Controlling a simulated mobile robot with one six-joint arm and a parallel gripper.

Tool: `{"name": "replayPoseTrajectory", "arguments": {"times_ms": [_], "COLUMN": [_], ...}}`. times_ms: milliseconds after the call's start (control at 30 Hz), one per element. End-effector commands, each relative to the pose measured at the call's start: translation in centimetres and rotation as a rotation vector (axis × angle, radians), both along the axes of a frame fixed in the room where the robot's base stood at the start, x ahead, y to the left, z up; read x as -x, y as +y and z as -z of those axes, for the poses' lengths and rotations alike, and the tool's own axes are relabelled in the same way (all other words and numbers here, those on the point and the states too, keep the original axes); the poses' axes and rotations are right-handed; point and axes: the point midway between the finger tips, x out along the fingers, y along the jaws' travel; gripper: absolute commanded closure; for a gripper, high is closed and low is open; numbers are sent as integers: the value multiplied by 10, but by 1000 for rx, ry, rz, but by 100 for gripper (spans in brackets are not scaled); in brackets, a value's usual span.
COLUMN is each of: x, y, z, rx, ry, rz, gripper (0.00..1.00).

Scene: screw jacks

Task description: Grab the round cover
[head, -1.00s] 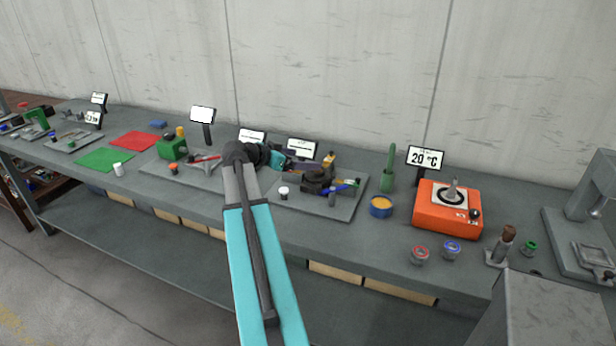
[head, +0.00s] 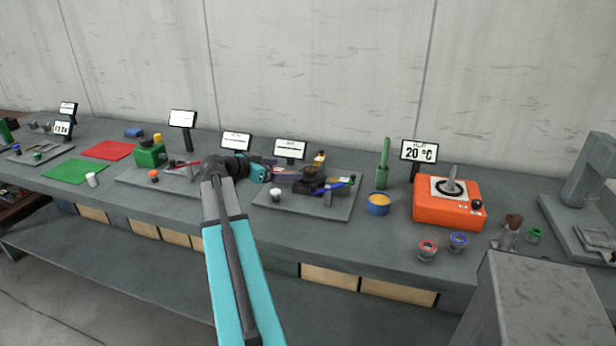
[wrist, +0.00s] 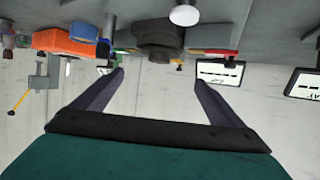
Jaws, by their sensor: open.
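A small white round-topped piece (head: 276,194), which may be the round cover, stands on the front left of the grey middle tray (head: 300,208). It also shows at the top of the wrist view (wrist: 184,14). I cannot tell for certain that it is the cover. A dark screw jack (head: 312,180) stands on the same tray and shows dark in the wrist view (wrist: 160,36). My gripper (wrist: 158,78) is open and empty, its fingers apart. In the head view my gripper (head: 284,176) reaches right over the tray, beside the dark jack, partly hiding the area behind it.
A blue handle (head: 328,188) lies by the jack. Display signs (head: 290,150) stand behind the tray. Right of it are a blue tub (head: 379,204), a green cylinder (head: 383,166) and an orange heater (head: 448,205).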

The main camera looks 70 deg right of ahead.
Motion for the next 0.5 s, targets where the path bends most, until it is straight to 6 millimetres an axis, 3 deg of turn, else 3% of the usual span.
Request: {"name": "replayPoseTrajectory", "arguments": {"times_ms": [267,500], "x": [1,13], "y": [-5,-30], "z": [2,13], "rx": [-1,-2], "ry": [1,1], "rz": [-2,-2], "gripper": [8,8]}}
